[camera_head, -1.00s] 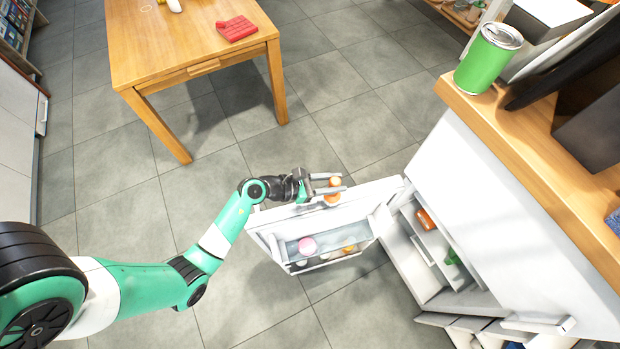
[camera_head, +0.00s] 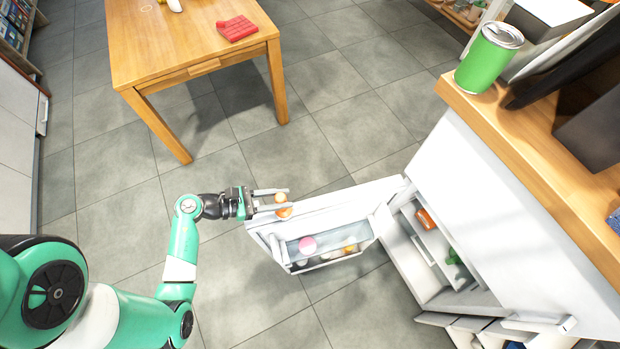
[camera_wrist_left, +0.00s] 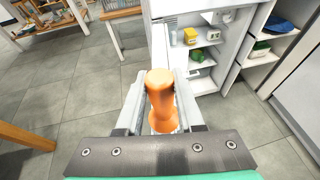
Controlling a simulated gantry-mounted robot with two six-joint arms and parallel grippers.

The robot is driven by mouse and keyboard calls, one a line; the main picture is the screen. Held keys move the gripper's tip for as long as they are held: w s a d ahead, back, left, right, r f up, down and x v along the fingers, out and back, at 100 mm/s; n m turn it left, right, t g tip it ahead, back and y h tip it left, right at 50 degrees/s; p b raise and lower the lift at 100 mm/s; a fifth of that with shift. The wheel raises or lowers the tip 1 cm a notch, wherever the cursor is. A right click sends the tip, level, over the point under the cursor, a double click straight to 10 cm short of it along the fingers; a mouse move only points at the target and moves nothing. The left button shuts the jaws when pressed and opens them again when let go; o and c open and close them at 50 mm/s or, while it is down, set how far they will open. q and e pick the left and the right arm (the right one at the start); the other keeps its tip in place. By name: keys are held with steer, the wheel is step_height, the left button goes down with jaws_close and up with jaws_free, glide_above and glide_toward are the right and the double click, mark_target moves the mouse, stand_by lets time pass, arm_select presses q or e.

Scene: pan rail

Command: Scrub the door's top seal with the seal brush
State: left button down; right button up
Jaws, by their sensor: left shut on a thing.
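The orange seal brush (camera_head: 282,211) is held between the fingers of my left gripper (camera_head: 283,202). In the left wrist view the brush (camera_wrist_left: 160,100) stands between the two fingers, its rounded handle end toward the camera; its bristle end is hidden. The white fridge door (camera_head: 345,199) hangs open, with its top edge running from lower left to upper right. My left gripper is over the door's free left end. I cannot tell whether the bristles touch the top seal. My right gripper is not in view.
The open fridge (camera_head: 412,250) stands to the right of the door, below a wooden counter (camera_head: 540,150) with a green can (camera_head: 488,60). Door bins hold a pink item (camera_head: 307,245) and others. A wooden table (camera_head: 190,45) stands at the back. The tiled floor between is clear.

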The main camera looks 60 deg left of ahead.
arm_select(q)
steer(key=shift+f, duration=0.3)
steer(key=shift+f, duration=0.25)
steer(key=w+d+r, duration=0.1)
steer(key=w+d, duration=0.1)
steer(key=w, duration=0.5)
steer(key=w+d+r, duration=0.1)
steer(key=w+d, duration=0.2)
steer(key=w, duration=0.5)
steer(key=shift+w, duration=0.3)
stand_by(1.0)
steer(key=shift+r, duration=0.15)
steer(key=shift+r, duration=0.1)
step_height(320, 180, up, 5)
steer(key=p, duration=0.5)
